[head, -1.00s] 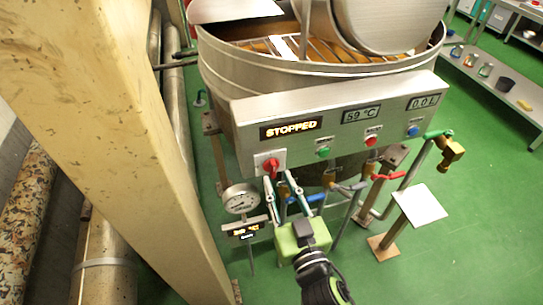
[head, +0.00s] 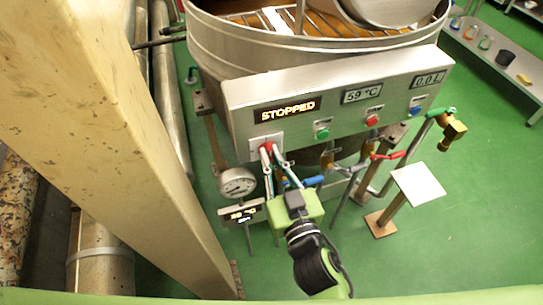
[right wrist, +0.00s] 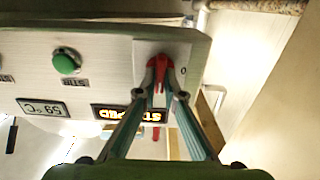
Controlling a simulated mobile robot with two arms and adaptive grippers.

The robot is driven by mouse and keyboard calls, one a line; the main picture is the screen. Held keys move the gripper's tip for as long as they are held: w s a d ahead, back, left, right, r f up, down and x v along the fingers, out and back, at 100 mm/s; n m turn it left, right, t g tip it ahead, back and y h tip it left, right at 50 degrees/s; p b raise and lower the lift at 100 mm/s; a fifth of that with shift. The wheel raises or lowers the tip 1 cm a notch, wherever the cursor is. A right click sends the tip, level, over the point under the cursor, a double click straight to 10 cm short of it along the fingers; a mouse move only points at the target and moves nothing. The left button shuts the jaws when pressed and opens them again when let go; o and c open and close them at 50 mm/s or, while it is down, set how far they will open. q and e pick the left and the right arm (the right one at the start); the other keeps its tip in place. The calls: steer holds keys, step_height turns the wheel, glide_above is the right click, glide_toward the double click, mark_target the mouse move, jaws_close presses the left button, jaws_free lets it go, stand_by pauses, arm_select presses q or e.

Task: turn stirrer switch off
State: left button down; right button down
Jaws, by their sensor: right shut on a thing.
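The red stirrer switch (head: 265,147) is on a pale square plate at the lower left of the kettle's control panel (head: 235,120). My right gripper (head: 269,151) reaches up to it from below, with its fingertips on either side of the red handle. In the right wrist view, which is upside down, the two fingertips (right wrist: 160,66) are closed on the red switch handle (right wrist: 160,75). The fingers partly hide the switch and its plate. The display (head: 288,110) above the switch reads STOPPED. My left gripper is not in view.
Green (head: 322,133), red (head: 372,120) and blue (head: 415,111) buttons sit along the panel. A round gauge (head: 237,183) is left of my right gripper. Valves with a red lever (head: 388,156) stand below the panel. A thick beige post (head: 110,130) crosses the left side.

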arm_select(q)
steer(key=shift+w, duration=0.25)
arm_select(e)
steer(key=shift+n, duration=0.3)
steer(key=shift+r+n+p, duration=0.1)
steer(key=shift+n+p, duration=0.2)
steer(key=shift+n, duration=0.3)
steer(key=shift+a+n+p, duration=0.1)
steer(key=shift+n+p, duration=0.2)
steer(key=shift+n, duration=0.9)
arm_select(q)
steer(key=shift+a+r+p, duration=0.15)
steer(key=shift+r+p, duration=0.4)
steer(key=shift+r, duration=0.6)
arm_select(e)
steer(key=shift+a+f+n, duration=0.1)
steer(key=shift+f+n, duration=0.05)
steer(key=shift+n, duration=3.25)
steer(key=shift+a+f+n, duration=0.1)
steer(key=shift+n, duration=3.3)
